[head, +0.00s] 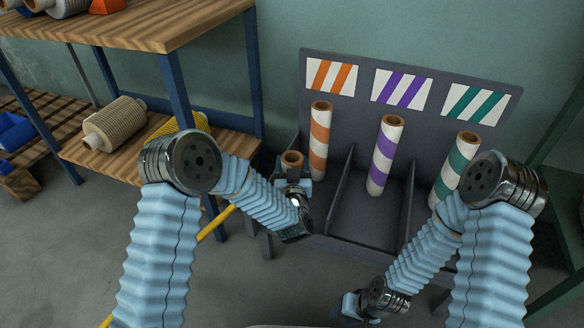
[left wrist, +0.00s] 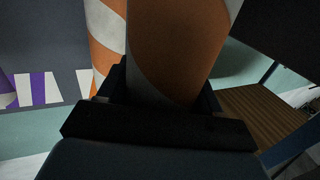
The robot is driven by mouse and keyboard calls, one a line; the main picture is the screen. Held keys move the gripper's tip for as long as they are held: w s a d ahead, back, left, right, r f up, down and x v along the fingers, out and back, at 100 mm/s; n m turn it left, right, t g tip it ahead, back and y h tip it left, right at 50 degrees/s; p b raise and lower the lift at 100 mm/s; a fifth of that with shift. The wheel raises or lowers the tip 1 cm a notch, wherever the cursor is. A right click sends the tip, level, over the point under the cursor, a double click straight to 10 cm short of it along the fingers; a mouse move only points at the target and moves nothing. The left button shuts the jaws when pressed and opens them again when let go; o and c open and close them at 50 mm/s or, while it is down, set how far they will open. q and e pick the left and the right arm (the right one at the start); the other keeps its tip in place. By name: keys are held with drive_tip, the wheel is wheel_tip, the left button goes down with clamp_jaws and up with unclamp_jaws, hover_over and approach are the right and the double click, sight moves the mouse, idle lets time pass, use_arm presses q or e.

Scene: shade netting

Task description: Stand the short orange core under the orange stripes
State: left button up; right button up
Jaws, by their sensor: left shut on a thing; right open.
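My left gripper (head: 294,186) is shut on the short orange core (head: 292,158), whose open brown top shows above the fingers. It stands roughly upright at the front left of the grey rack, left of the tall orange-striped core (head: 319,145). In the left wrist view the held core (left wrist: 180,45) fills the middle, with the tall striped core (left wrist: 105,40) close beside it. The orange stripes sign (head: 331,77) is on the back panel above the left bay. Whether the held core's base touches the rack floor is hidden. My right gripper (head: 352,306) is open and low at the front right.
A purple-striped core (head: 386,155) stands in the middle bay and a green-striped core (head: 457,170) in the right bay. Dividers (head: 340,190) separate the bays. A wooden shelf unit (head: 150,20) with rolls stands left, near my left arm.

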use_arm(q)
drive_tip(key=shift+f, duration=0.2)
drive_tip(key=o, duration=1.6)
drive_tip(key=shift+c, duration=0.2)
drive_tip(key=shift+s+r, duration=0.15)
drive_tip(key=shift+s, duration=0.05)
drive_tip(key=s+p, duration=0.1)
drive_tip(key=s, duration=1)
drive_tip(key=shift+s+d, duration=0.35)
drive_tip(key=shift+d, duration=0.1)
